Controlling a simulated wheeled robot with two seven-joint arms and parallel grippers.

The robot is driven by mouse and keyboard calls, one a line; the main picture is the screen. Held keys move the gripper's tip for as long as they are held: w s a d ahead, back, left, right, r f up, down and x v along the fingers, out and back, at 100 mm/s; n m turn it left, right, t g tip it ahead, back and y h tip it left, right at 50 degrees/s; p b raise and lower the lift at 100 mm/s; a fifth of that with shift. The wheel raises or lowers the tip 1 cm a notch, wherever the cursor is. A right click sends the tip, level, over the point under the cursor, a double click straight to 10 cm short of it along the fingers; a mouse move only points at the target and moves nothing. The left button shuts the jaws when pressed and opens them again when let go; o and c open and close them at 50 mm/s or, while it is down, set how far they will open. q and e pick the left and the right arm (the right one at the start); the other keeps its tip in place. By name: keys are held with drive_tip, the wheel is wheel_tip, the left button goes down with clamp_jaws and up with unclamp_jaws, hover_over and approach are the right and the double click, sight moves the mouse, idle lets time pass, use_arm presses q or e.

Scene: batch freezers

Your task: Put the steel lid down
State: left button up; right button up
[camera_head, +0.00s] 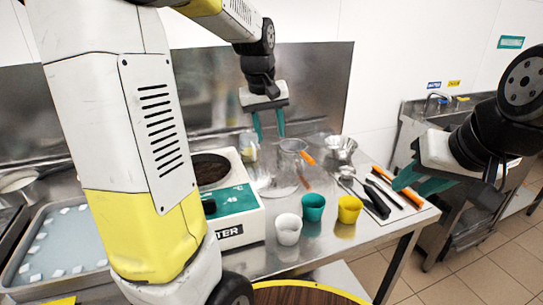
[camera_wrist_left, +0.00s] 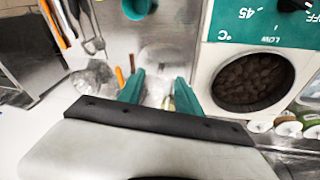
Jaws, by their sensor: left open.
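I cannot pick out the steel lid for certain in either view. My left gripper (camera_head: 268,125) hangs fingers-down above the back of the steel table, between the white machine and the metal bowls. Its teal fingers are apart with nothing held between them; they also show in the left wrist view (camera_wrist_left: 158,88). A pale, blurred container lies beyond them there. My right gripper (camera_head: 408,182) is over the table's right end, fingers pointing left; its finger gap is unclear. The white machine (camera_head: 235,223) has a round opening with dark contents (camera_head: 209,170), uncovered.
A clear vessel (camera_head: 292,147) stands right of the machine, metal bowls (camera_head: 341,147) behind. White (camera_head: 288,230), teal (camera_head: 313,207) and yellow (camera_head: 349,209) cups line the front. Utensils lie at right on a white mat (camera_head: 412,212). A tray (camera_head: 62,240) is at left.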

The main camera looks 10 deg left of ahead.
use_arm(q)
drive_tip(key=s+d+r+m+t, duration=0.1)
drive_tip(key=s+m, duration=0.1)
drive_tip(key=s, duration=0.8)
drive_tip(key=s+d+r+m+t+h, duration=0.1)
drive_tip(key=s+m+t, duration=0.1)
drive_tip(key=s, duration=0.8)
drive_tip(key=shift+s+d+r+m, duration=0.2)
drive_tip(key=shift+d+m, duration=0.1)
drive_tip(key=shift+d, duration=0.05)
